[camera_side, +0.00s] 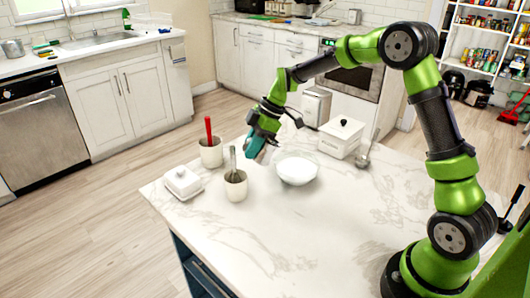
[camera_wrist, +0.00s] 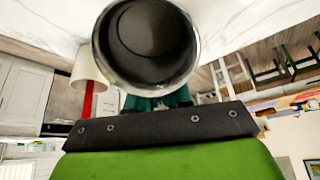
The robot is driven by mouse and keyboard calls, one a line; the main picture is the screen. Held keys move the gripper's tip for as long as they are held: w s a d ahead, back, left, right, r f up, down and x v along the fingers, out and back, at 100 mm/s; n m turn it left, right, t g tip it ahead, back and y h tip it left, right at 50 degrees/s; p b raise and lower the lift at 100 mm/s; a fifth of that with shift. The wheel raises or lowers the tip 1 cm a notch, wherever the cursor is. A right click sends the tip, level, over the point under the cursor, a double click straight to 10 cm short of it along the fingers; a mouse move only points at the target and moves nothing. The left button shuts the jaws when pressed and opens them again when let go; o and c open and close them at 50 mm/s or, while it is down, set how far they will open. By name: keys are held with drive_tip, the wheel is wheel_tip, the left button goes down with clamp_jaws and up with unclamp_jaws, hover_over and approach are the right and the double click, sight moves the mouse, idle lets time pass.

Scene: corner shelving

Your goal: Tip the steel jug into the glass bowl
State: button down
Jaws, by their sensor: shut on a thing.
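My gripper (camera_side: 257,146) is above the marble counter, to the upper left of the bowl, its teal fingers pointing down. In the wrist view my gripper (camera_wrist: 157,102) is shut on the steel jug (camera_wrist: 146,48). The jug's round rim and dark inside face the wrist camera, and no contents show in it. In the side view the jug cannot be clearly made out at the fingers. The glass bowl (camera_side: 297,169) looks white and stands upright on the counter, apart from the gripper. I cannot make out the bowl in the wrist view.
A crock with a red-handled utensil (camera_side: 211,150) and a crock with a grey utensil (camera_side: 236,185) stand close left of the bowl. A white butter dish (camera_side: 183,182) is farther left. A white lidded box (camera_side: 341,137) and ladle (camera_side: 364,156) are right. The front counter (camera_side: 300,235) is clear.

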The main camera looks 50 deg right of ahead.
sight(269, 141)
drive_tip(key=y, duration=0.1)
drive_tip(key=t+y, duration=0.1)
drive_tip(key=d+r+t+y, duration=0.1)
drive_tip(key=shift+s, duration=0.25)
drive_tip(key=y, duration=0.1)
drive_tip(key=t+y, duration=0.1)
drive_tip(key=d+y, duration=0.1)
drive_tip(key=shift+s+r+t, duration=0.2)
drive_tip(key=shift+s+t, duration=0.1)
drive_tip(key=shift+t, duration=0.1)
drive_tip(key=shift+s+d+t+y, duration=0.3)
drive_tip(key=shift+d+t+y, duration=0.25)
drive_tip(key=shift+y, duration=0.45)
drive_tip(key=shift+s+d+f+t+y, duration=0.2)
drive_tip(key=shift+d+t+y, duration=0.15)
drive_tip(key=shift+y, duration=0.2)
drive_tip(key=shift+s+d+f+t+y, duration=0.15)
drive_tip(key=shift+d+t+y, duration=0.15)
drive_tip(key=shift+y, duration=0.25)
drive_tip(key=shift+s+d+r+t+y, duration=0.15)
drive_tip(key=shift+s+d+t+y, duration=0.2)
drive_tip(key=shift+y, duration=0.25)
drive_tip(key=shift+s+d+r+y, duration=0.1)
drive_tip(key=shift+d+r+y, duration=0.15)
drive_tip(key=shift+y, duration=0.35)
